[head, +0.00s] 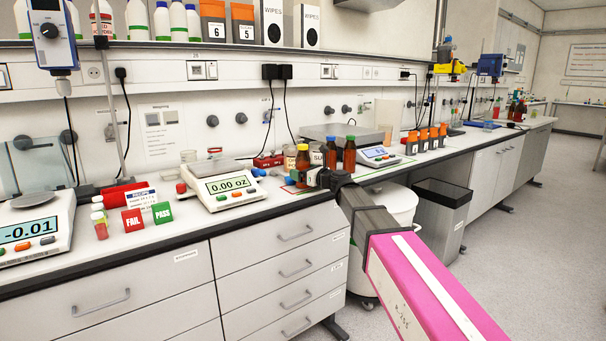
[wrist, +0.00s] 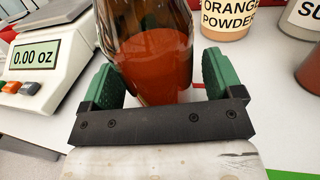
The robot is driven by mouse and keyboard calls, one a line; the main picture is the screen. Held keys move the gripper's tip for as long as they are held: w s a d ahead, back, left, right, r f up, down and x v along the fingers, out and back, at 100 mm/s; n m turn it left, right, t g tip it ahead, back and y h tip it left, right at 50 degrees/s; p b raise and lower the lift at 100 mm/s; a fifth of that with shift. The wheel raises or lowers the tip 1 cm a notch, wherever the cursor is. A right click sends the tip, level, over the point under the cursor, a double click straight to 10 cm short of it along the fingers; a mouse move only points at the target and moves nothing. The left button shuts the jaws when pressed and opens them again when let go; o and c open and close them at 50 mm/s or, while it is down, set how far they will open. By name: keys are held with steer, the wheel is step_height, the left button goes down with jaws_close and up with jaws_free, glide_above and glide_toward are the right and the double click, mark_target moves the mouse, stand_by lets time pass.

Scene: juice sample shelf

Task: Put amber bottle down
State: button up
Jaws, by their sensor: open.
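An amber bottle with dark orange contents (wrist: 152,55) stands upright on the white bench between the two green finger pads of my gripper (wrist: 160,72) in the wrist view. The pads are open, one on each side of its lower part. The bottle's top is cut off there. In the head view, the amber bottle with a yellow-orange cap (head: 302,161) is at the tip of my gripper (head: 314,178), near the bench's front edge. Its lower part is partly hidden by the gripper. Whether a pad still touches the glass is hard to tell.
Two more amber bottles, green-capped (head: 329,156) and blue-capped (head: 349,157), stand just right of it. A scale reading 0.00 oz (head: 228,188) is to the left. An orange powder jar (wrist: 226,18) stands behind. Bench space beside the scale is fairly tight.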

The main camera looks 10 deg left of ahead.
steer(key=v, duration=1.2)
steer(key=s+d+f+n+g+h, duration=0.25)
steer(key=d+f+n, duration=0.35)
steer(key=f, duration=0.5)
steer(key=s+d+f+n+g+h, duration=0.1)
steer(key=s+d+f+n+h, duration=0.25)
steer(key=d+f+n, duration=0.55)
steer(key=s+d+f+n+g+h, duration=0.2)
steer(key=s+d+f+n+h, duration=0.2)
steer(key=d+f, duration=0.5)
steer(key=s+d+f+n+g+h, duration=0.3)
steer(key=s+d+f+n+h, duration=0.1)
steer(key=s+d+f, duration=0.5)
steer(key=shift+d+f+n+h, duration=0.25)
steer(key=shift+d+n+h, duration=0.2)
steer(key=shift+h, duration=0.45)
